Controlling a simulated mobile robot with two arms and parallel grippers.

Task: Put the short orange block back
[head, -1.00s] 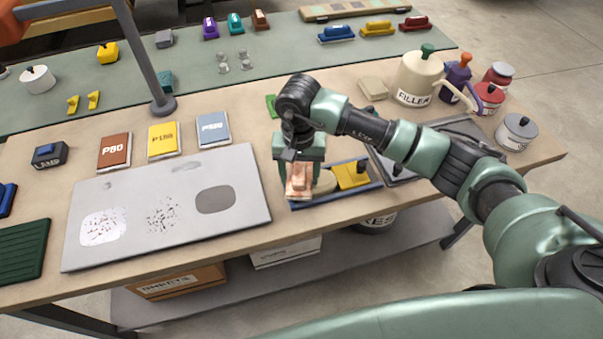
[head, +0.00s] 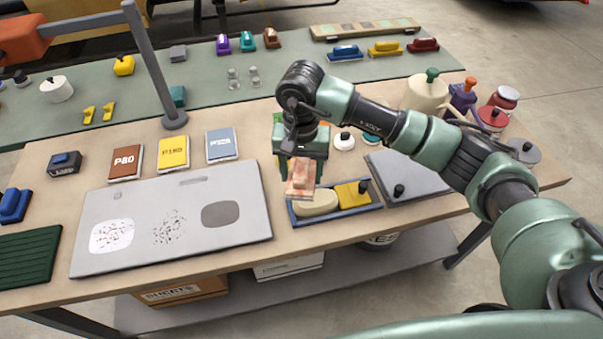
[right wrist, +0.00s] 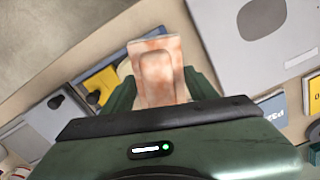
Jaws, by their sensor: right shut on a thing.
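My right gripper (head: 302,168) is shut on a short orange block (head: 301,187), mottled with pale patches. In the right wrist view the block (right wrist: 160,68) shows between the fingers of the gripper (right wrist: 158,90). In the head view the block overlaps the left back part of a blue tray (head: 335,217). It appears held above the tray; the exact gap cannot be told. The tray holds a cream block (head: 317,203) at left and a yellow block (head: 353,193) at right. My left gripper is not in view.
A grey panel (head: 245,227) with marked patches lies left of the tray. A grey plate with a black knob (head: 425,180) lies right. Sanding pads P80 (head: 126,162) and P180 (head: 173,152) lie behind the panel. A lamp post (head: 158,80) stands at back left.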

